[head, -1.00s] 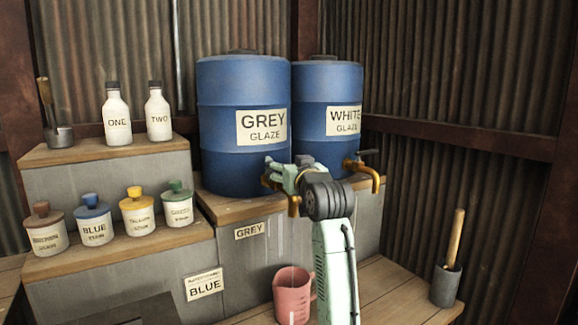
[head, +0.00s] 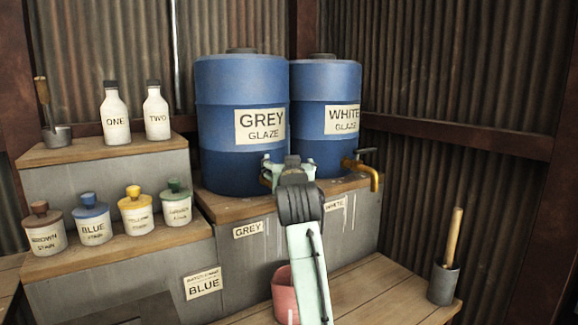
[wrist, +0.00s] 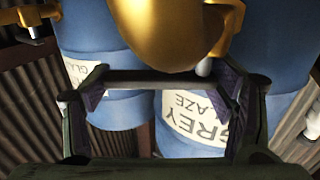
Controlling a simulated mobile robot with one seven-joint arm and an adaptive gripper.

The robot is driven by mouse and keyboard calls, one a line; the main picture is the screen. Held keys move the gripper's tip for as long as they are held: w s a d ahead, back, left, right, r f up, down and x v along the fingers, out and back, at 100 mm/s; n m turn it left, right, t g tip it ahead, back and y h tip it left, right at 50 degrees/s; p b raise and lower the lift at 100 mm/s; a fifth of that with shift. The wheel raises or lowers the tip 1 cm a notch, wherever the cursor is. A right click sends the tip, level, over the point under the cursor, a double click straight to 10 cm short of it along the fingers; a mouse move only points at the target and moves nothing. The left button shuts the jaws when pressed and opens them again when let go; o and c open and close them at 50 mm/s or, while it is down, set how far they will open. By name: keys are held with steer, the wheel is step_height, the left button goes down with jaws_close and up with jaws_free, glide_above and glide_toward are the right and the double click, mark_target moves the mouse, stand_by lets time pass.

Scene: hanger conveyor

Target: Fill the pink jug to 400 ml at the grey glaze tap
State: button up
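The pink jug (head: 283,299) stands on the low wooden bench beneath the grey glaze barrel (head: 222,150); my arm hides its right part, and its fill level is out of sight. My gripper (head: 288,170) is in front of the grey barrel's lower edge, hiding the grey tap in the head view. In the wrist view the brass tap (wrist: 175,42) is large and close at the top. My gripper (wrist: 165,98) has its fingers wide apart there, with a dark bar (wrist: 165,78) across between them. I cannot tell whether they touch it.
The white glaze barrel (head: 327,95) stands to the right, with its brass tap (head: 373,176) sticking out. Stain jars (head: 92,226) and two bottles (head: 114,116) stand on the left steps. A grey pot with a wooden handle (head: 445,280) stands at the bench's right.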

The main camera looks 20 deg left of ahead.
steer(key=o, duration=0.4)
steer(key=v, duration=1.2)
